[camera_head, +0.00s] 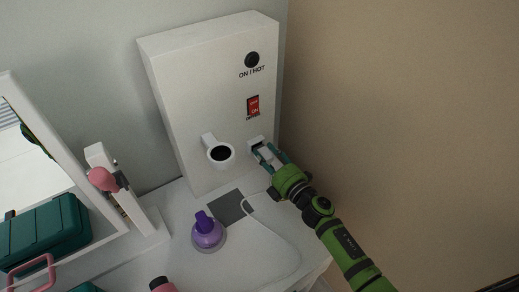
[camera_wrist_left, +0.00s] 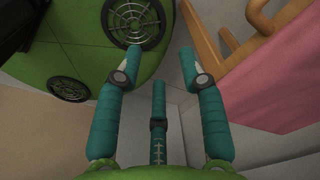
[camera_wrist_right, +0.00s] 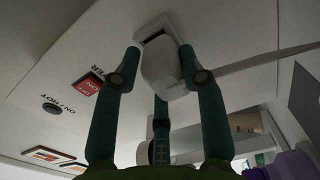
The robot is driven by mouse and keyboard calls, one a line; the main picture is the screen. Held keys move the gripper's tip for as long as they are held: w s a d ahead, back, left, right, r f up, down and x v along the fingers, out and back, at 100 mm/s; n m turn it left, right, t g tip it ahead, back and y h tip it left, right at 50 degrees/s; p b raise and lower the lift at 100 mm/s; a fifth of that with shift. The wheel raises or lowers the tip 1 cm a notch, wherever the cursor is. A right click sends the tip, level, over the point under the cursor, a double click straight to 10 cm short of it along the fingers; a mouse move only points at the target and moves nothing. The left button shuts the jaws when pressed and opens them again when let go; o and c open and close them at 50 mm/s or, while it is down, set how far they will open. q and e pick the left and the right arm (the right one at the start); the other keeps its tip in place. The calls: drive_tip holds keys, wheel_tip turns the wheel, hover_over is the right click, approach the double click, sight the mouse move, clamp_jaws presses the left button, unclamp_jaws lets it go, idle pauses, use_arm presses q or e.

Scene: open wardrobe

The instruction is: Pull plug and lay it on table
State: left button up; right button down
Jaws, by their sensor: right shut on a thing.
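The white plug (camera_wrist_right: 160,68) is between the fingers of my right gripper (camera_wrist_right: 157,68), which is shut on it. Just beyond it is the white socket (camera_wrist_right: 157,30) on the panel front, with part of its dark opening showing. I cannot tell whether the prongs are still in it. In the head view my right gripper (camera_head: 262,155) is at the socket (camera_head: 254,143), low on the panel's right side. A white cord (camera_wrist_right: 262,63) runs from the plug. The white table (camera_head: 262,262) lies below. My left gripper (camera_wrist_left: 160,60) is open and empty in the left wrist view.
The white panel (camera_head: 180,95) bears a round knob (camera_head: 252,60), a red switch (camera_head: 253,106) and a round holder (camera_head: 220,153). A purple bottle (camera_head: 207,233) and a dark grey square (camera_head: 231,207) are on the table.

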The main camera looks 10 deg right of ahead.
drive_tip(key=shift+s+d+r+p, duration=0.15)
drive_tip(key=shift+s+r+p, duration=0.25)
drive_tip(key=shift+r, duration=0.05)
drive_tip(key=shift+s, duration=0.1)
idle(0.4)
drive_tip(key=shift+v, duration=1.95)
